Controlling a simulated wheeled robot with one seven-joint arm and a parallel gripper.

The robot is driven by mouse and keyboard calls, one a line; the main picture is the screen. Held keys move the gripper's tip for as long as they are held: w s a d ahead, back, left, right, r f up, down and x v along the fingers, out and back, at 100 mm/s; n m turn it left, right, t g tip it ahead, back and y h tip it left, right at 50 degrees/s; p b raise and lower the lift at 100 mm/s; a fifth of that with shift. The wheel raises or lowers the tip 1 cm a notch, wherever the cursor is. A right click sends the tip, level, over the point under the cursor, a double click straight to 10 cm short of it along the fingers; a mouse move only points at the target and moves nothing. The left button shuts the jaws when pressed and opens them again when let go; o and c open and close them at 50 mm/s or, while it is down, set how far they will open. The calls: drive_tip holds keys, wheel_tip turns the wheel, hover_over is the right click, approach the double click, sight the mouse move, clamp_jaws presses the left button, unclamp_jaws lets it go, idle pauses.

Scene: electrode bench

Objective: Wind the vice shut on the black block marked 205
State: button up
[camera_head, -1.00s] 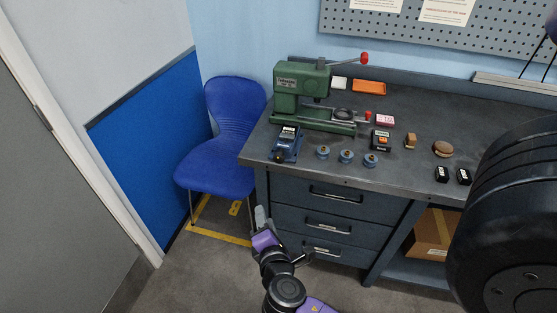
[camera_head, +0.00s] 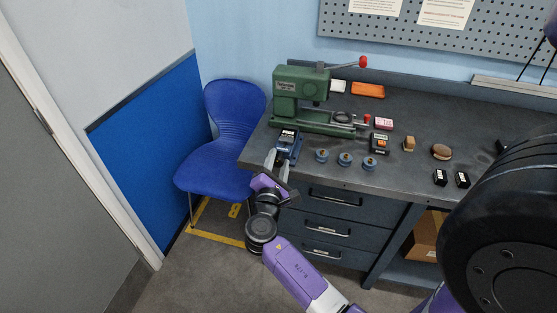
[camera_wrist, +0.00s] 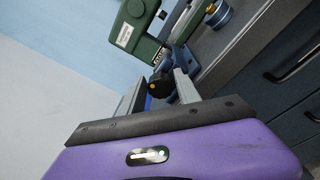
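The blue vice (camera_head: 288,150) stands at the bench's front left corner. A black block with a white label (camera_head: 288,133) sits at its top; the mark is too small to read. My gripper (camera_head: 277,161) is at the vice's front, past the bench edge. In the wrist view, my gripper (camera_wrist: 158,82) is open, with one finger on each side of a black knob with a yellow dot (camera_wrist: 159,87). I cannot tell whether the fingers touch the knob. Part of the blue vice (camera_wrist: 183,58) shows behind it.
A green press (camera_head: 302,90) stands behind the vice. Two more black labelled blocks (camera_head: 440,177) lie farther right. A blue chair (camera_head: 220,150) stands left of the bench.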

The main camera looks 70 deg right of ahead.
drive_tip(key=shift+d, duration=0.2)
drive_tip(key=shift+c, duration=0.5)
clamp_jaws()
